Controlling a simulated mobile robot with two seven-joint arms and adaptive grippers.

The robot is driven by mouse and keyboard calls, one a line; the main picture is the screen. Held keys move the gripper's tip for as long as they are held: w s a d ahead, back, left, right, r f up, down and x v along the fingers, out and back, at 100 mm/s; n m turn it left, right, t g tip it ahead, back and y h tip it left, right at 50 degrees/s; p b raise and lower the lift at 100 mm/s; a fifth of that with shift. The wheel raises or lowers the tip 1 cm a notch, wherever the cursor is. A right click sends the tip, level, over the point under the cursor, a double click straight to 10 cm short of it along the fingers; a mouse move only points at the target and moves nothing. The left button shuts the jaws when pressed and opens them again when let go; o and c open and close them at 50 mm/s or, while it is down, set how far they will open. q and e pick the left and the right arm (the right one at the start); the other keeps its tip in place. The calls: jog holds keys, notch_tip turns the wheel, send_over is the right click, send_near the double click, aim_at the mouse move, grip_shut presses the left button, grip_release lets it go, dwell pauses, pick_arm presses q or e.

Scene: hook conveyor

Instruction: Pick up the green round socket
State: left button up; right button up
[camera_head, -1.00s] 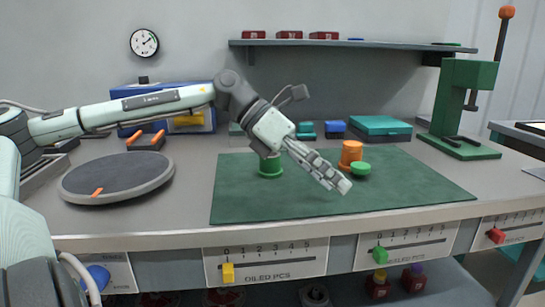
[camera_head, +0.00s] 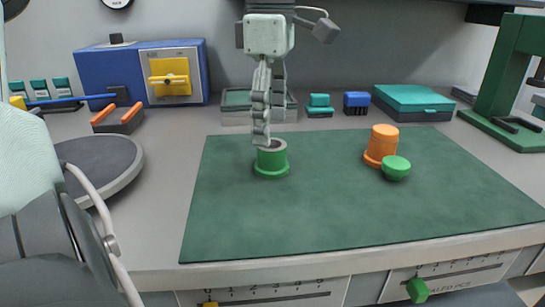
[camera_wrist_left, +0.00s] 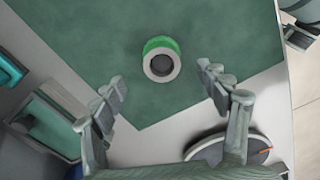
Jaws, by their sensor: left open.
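The green round socket (camera_head: 271,164) stands upright on the green mat (camera_head: 330,215), left of centre. It is a short cylinder with a wider base and a grey top with a dark hole. It also shows in the left wrist view (camera_wrist_left: 161,46), ahead of the fingers. My left gripper (camera_head: 262,141) points down at the socket, its fingertips overlapping the top in the head view. In the left wrist view my left gripper (camera_wrist_left: 160,72) is open, fingers spread to either side, with nothing between them gripped. My right gripper is out of view.
An orange cylinder (camera_head: 380,146) and a small green rounded piece (camera_head: 396,168) touch or nearly touch on the mat's right. A blue box (camera_head: 125,77) stands at the back left. A round grey plate (camera_head: 102,160) is at left. The mat's front is clear.

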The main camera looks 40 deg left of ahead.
aim_at(272, 149)
pick_arm(q)
jog(key=f, duration=0.6)
jog(key=shift+d, duration=0.2)
jog(key=c, duration=1.6)
jog(key=shift+o, duration=0.2)
